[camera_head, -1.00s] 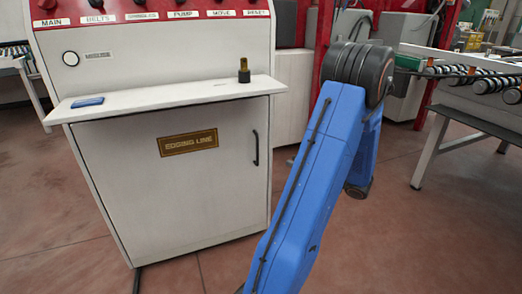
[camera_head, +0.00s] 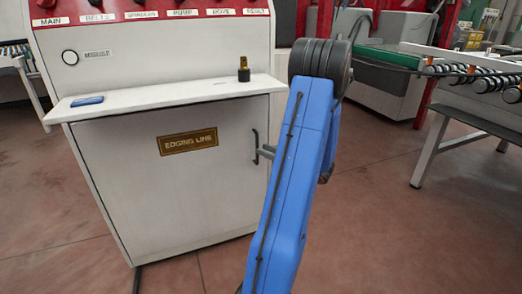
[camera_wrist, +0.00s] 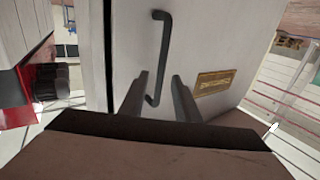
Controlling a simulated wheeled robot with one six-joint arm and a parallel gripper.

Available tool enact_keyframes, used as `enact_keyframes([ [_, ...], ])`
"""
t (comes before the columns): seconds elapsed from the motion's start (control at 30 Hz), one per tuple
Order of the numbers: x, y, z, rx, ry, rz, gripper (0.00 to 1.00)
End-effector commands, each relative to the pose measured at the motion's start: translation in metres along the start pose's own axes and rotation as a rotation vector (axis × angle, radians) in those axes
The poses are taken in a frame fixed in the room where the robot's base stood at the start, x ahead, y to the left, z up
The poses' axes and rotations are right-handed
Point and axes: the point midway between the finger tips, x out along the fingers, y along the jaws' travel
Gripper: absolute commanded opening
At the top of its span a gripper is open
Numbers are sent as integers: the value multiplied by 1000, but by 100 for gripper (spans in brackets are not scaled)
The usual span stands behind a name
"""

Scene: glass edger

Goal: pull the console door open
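The white console door (camera_head: 150,205) is shut, with a brass "EDGING LINE" plate (camera_head: 188,143) on its front. Its dark bar handle (camera_head: 255,148) runs upright near the right edge. My gripper (camera_head: 265,152) is just right of the handle, mostly hidden behind my blue arm. In the wrist view my gripper (camera_wrist: 159,76) is open, its two fingers pointing at the door (camera_wrist: 213,45). The lower part of the handle (camera_wrist: 164,45) appears between the fingers. I cannot tell whether the fingertips reach past the bar, and neither finger clearly touches it.
A roller conveyor (camera_head: 480,85) stands at the right. The floor (camera_head: 400,230) before the console is clear.

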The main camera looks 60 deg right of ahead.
Motion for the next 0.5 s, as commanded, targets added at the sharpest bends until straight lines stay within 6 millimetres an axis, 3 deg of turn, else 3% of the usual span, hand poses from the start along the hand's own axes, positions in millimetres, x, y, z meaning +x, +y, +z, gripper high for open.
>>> enact_keyframes([
  [0.2, 22, 0, 0, 0, 0, -2, 29],
  [0.5, 28, 0, 0, 0, 0, 0, 29],
])
